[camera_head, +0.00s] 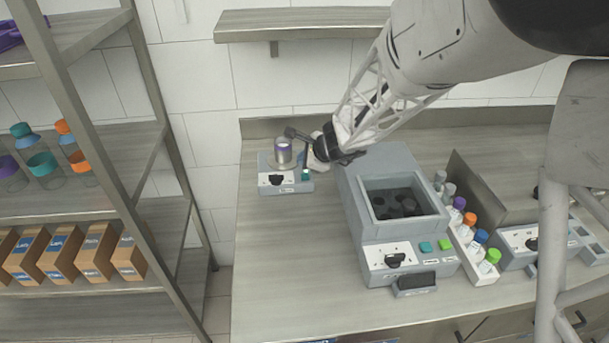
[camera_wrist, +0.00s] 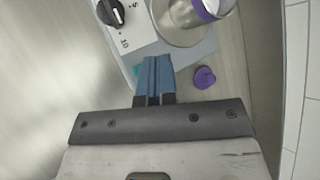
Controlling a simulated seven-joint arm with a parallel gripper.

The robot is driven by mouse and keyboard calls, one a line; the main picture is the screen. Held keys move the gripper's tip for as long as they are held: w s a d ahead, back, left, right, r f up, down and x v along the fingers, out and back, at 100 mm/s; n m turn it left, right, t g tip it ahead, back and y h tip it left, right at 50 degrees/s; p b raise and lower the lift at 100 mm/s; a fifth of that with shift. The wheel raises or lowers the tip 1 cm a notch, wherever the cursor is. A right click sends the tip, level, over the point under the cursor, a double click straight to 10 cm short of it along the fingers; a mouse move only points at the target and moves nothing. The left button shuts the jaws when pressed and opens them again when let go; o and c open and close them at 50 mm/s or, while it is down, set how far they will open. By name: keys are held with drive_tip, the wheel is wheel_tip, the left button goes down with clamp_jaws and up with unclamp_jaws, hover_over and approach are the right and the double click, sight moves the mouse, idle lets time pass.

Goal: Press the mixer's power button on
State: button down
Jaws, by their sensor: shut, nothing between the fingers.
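The mixer (camera_head: 286,187) is a small grey unit at the left end of the counter, with a white front panel and a black dial (camera_head: 276,181). A clear cup with a purple band (camera_head: 283,147) stands on it; it also shows in the wrist view (camera_wrist: 190,14). A teal button (camera_head: 306,176) is at the panel's right end. My gripper (camera_head: 306,167) is shut and empty, its tips just above or at this button. In the wrist view the blue fingers (camera_wrist: 155,62) hide most of the button, leaving a teal edge (camera_wrist: 137,70). I cannot tell whether they touch it.
A purple cap (camera_wrist: 205,77) lies close beside the fingers. A large grey machine (camera_head: 350,200) stands right of the mixer, with a rack of several capped bottles (camera_head: 483,272) beyond it. A wall shelf (camera_head: 300,24) is above; the counter front left is clear.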

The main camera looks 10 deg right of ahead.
sight(304, 178)
drive_tip(key=shift+r, duration=1.65)
drive_tip(key=s+d+r+n+g+h, duration=0.1)
drive_tip(key=s+r+n, duration=0.4)
drive_tip(key=s, duration=0.4)
drive_tip(key=s+d+r+n+g, duration=0.1)
drive_tip(key=s+r+n+g, duration=0.1)
drive_tip(key=s+r+n, duration=0.45)
drive_tip(key=s+d+r+n+h, duration=0.1)
drive_tip(key=s+d+n+h, duration=0.1)
drive_tip(key=s, duration=0.9)
drive_tip(key=s+d+r+n+g+h, duration=0.1)
drive_tip(key=s+d+n+h, duration=0.2)
drive_tip(key=s, duration=0.8)
drive_tip(key=d+n, duration=0.2)
drive_tip(key=shift+d, duration=0.4)
